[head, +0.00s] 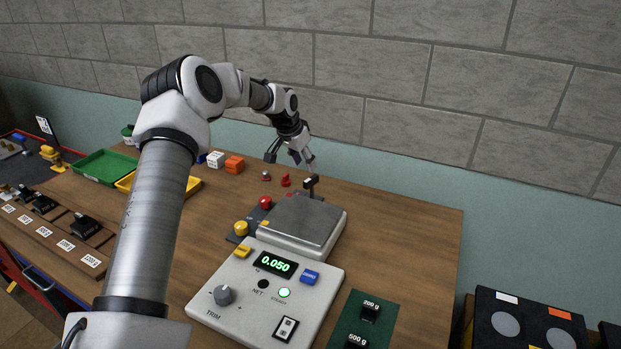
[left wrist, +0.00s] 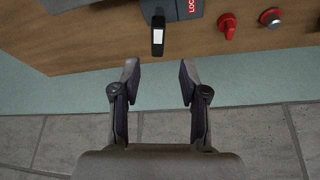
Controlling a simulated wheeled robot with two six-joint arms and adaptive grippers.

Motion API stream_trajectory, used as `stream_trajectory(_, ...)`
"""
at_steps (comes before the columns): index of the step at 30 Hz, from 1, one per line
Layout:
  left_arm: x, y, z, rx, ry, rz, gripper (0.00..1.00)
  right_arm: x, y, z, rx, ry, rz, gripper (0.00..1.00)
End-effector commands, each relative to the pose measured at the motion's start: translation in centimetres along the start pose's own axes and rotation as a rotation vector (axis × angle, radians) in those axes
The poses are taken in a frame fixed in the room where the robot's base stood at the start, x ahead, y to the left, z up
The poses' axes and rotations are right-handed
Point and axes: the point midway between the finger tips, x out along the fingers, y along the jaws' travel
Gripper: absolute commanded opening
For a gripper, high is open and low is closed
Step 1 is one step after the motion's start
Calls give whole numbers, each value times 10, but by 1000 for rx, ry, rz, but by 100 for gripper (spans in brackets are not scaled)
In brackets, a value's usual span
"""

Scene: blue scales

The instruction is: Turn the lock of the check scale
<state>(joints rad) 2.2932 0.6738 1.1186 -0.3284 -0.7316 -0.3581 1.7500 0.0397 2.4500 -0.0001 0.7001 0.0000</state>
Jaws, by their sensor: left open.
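The check scale (head: 225,272) stands on the wooden table with a grey weighing pan (head: 300,222) behind its panel. Its green display (head: 276,264) reads 0.050. A black lock lever (head: 311,184) with a pale face rises at the back of the scale. In the left wrist view the lever (left wrist: 158,36) is upper centre, beside a red label (left wrist: 189,8) partly reading "LOC". My left gripper (head: 289,160) is open and empty, above the table's back edge, behind and left of the lever. In the wrist view the lever lies beyond the open fingertips (left wrist: 158,72), apart from them. My right gripper is not in view.
A red handle (left wrist: 228,25) and a round red-based knob (left wrist: 270,18) are near the lever. Orange (head: 235,165) and white (head: 215,159) blocks, a green tray (head: 104,167) and a yellow tray (head: 194,186) lie left. Black weights (head: 370,312) stand front right. The wall is close behind.

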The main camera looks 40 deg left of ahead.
Motion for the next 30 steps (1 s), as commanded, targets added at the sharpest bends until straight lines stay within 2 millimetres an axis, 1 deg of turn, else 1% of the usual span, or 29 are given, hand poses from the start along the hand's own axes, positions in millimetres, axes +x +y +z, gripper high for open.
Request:
stream_trajectory(2,9,0,0,1,-5,-1,44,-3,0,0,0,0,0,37)
stream_trajectory(9,56,1,0,3,-3,-2,44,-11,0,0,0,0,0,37)
stream_trajectory(12,69,1,0,3,-2,-2,44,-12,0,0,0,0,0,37)
stream_trajectory(15,75,2,0,4,0,0,44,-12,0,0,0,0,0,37)
stream_trajectory(21,76,2,0,5,1,0,44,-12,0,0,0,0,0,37)
stream_trajectory(23,76,2,0,4,1,0,22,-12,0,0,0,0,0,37)
stream_trajectory(24,75,2,0,4,1,0,8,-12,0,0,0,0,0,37)
stream_trajectory(25,75,2,0,4,1,0,0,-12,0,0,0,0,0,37)
stream_trajectory(30,75,2,0,4,1,0,0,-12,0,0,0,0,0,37)
